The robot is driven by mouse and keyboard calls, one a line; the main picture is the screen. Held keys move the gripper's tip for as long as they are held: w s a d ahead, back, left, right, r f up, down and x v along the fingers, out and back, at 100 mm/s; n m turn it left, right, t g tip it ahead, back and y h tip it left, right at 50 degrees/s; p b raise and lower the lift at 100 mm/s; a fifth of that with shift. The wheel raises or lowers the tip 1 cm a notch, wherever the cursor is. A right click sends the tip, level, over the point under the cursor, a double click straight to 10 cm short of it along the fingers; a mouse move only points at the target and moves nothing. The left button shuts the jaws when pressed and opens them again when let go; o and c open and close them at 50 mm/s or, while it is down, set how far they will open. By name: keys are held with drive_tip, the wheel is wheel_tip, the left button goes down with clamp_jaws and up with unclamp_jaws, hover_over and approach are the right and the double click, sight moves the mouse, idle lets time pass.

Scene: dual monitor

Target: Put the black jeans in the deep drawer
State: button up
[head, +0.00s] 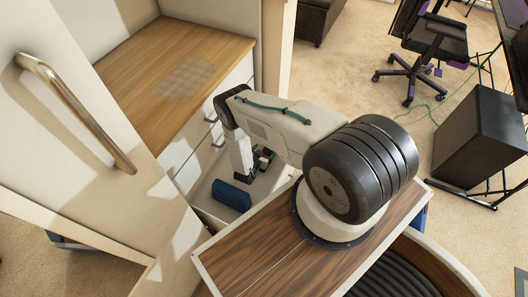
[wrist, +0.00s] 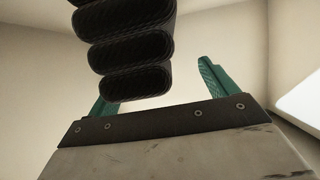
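A folded, ribbed bundle (head: 230,195) lies in the pulled-out drawer (head: 268,188) below the wooden counter; it looks dark blue in the head view. In the wrist view the black jeans (wrist: 128,50) show as a stack of thick dark folds; this is probably the same bundle. My gripper (head: 262,160) points down over the drawer, just above and right of the bundle. In the wrist view my gripper's green fingers (wrist: 158,88) are spread. The folds cover part of the left finger, and a gap separates them from the right finger. I cannot tell whether they touch the left finger.
A white cabinet door with a long metal handle (head: 80,112) stands close at left. The wooden counter (head: 175,60) is behind the drawer. Closed drawers with small handles (head: 218,139) sit beside it. An office chair (head: 435,45) and black box (head: 480,138) stand at far right.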

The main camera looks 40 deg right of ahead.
drive_tip(key=shift+r, duration=0.1)
drive_tip(key=v, duration=0.7)
drive_tip(key=shift+a+r, duration=0.2)
